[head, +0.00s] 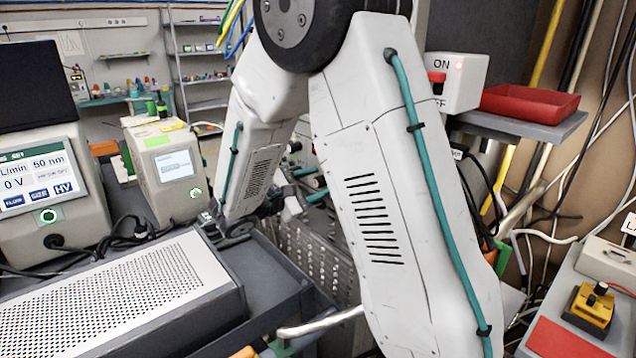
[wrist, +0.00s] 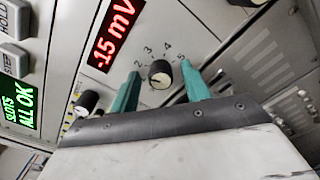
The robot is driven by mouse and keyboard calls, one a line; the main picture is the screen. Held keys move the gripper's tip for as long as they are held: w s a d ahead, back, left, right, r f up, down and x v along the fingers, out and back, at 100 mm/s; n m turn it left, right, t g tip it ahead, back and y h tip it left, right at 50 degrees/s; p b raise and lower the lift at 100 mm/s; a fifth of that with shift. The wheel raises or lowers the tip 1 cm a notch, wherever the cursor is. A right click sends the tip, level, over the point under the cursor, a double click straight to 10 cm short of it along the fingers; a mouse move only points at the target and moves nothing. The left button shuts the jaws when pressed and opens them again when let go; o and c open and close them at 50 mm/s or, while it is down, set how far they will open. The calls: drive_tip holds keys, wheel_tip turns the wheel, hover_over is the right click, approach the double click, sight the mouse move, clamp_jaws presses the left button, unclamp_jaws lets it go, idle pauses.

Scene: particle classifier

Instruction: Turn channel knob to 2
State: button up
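The channel knob (wrist: 159,74) is a small round dark knob with a paler face in the wrist view. The numerals 2, 3, 4 and 5 run in an arc around it, with 2 at the left and 5 at the right. Its pointer is too small to read for certain. My gripper (wrist: 161,70) is open, with one teal finger on each side of the knob and a visible gap to both. In the head view my arm hides the knob, and only bits of the teal fingers show.
A red display (wrist: 112,35) reading -15 mV is above left of the knob. Another black knob (wrist: 87,102) is left of my left finger. A green display (wrist: 20,105) reads "SLOTS ALL OK". In the head view, a perforated box (head: 130,300) stands at the front left.

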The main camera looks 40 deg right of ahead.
drive_tip(key=a, duration=0.7)
drive_tip(key=shift+s+a, duration=0.15)
drive_tip(key=shift+a, duration=0.25)
